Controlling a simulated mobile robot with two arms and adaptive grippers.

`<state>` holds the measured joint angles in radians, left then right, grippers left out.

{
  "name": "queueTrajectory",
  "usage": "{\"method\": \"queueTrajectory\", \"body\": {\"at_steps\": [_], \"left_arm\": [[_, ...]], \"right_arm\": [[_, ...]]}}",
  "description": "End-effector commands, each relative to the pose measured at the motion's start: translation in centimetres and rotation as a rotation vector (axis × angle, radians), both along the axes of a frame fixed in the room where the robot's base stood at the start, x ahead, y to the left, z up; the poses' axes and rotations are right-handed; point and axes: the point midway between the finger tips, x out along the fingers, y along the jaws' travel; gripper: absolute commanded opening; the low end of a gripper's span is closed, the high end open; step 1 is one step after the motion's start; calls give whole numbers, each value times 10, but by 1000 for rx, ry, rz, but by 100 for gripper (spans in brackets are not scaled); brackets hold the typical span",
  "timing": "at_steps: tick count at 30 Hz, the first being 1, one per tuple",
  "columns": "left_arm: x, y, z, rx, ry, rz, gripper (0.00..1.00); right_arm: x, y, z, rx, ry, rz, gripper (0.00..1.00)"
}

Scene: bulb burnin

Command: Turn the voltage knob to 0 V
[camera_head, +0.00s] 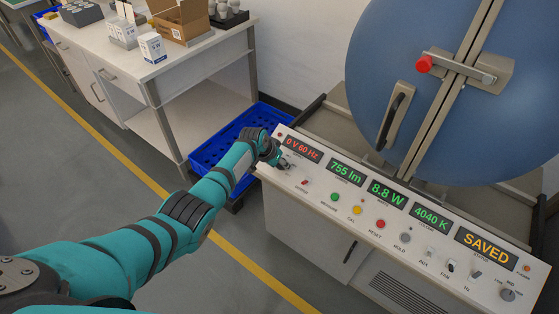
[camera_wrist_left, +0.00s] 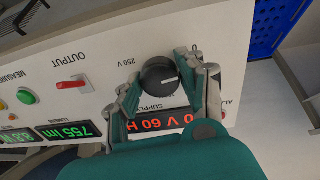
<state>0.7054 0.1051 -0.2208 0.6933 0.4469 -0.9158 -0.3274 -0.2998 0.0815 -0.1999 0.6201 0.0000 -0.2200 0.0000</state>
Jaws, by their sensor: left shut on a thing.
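The voltage knob (camera_wrist_left: 158,76) is a round black dial with a white pointer line, on the white panel (camera_wrist_left: 105,45). In the wrist view its pointer points right, away from the printed 250 V mark. My left gripper (camera_head: 283,162) is at the panel's left end in the head view. In the wrist view my left gripper's fingers (camera_wrist_left: 170,80) are on both sides of the knob, shut on it. The supply display (camera_head: 302,148) reads 0 V 60 Hz in red. The gripper mostly hides the knob in the head view. My right gripper is not in view.
A red output switch (camera_wrist_left: 75,84) sits beside the knob. Several buttons and displays run along the panel, including a SAVED display (camera_head: 486,247). A large blue sphere (camera_head: 420,80) stands behind it. A blue crate (camera_head: 205,157) and a white bench (camera_head: 195,55) stand at the left.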

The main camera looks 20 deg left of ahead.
Motion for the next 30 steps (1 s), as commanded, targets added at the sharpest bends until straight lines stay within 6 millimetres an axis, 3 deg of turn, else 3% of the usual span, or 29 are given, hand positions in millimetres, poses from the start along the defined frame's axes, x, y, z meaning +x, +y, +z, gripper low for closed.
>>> {"method": "queueTrajectory", "body": {"at_steps": [15,30], "left_arm": [[0,0,0,-150,55,313,7],[0,0,0,-181,66,379,7]], "right_arm": [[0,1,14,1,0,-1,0],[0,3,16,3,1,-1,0]]}}
